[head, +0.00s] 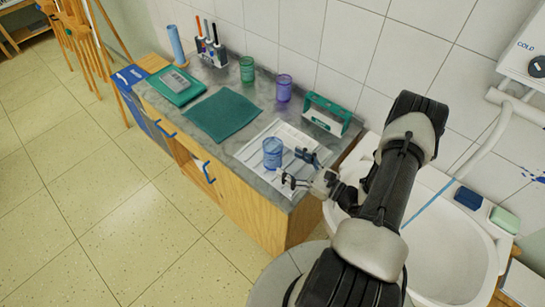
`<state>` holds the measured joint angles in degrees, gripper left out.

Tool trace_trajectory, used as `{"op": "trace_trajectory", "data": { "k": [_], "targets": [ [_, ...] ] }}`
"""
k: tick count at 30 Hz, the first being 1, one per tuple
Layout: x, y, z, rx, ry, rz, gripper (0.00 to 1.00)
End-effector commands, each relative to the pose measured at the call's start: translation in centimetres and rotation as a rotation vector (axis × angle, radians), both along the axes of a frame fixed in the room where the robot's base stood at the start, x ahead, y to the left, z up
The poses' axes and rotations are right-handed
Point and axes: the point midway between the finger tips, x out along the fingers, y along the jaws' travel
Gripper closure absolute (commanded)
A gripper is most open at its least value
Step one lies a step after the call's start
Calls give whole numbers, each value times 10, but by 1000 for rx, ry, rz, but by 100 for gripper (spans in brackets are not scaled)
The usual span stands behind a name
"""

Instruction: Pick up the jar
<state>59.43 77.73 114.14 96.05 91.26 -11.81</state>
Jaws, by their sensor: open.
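A translucent blue jar (272,153) stands upright on white paper near the front right of the grey countertop. Two more jars stand farther back by the wall: a green jar (247,69) and a purple jar (284,87). My gripper (292,167) is open, just right of and a little in front of the blue jar, with its fingers pointing toward it. A small gap seems to separate them, but I cannot tell for certain whether a finger touches the jar. Nothing shows between the fingers.
White printed paper (251,152) lies under the blue jar. A teal cloth (222,115), a teal box (176,86) and a brush holder (212,50) occupy the counter's left. A green-and-white rack (327,115) stands right of the purple jar. A white sink (452,255) adjoins on the right.

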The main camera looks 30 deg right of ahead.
Motion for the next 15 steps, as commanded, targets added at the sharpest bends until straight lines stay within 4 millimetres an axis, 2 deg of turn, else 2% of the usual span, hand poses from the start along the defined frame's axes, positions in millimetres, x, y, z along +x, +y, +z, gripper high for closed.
{"op": "trace_trajectory", "data": {
  "k": [3, 11, 15],
  "targets": [
    [18, 9, -1, -1, 0, 5, 24],
    [35, 17, -2, 0, -1, 3, 24],
    [54, 26, -8, -1, -2, 5, 24]
  ]
}}
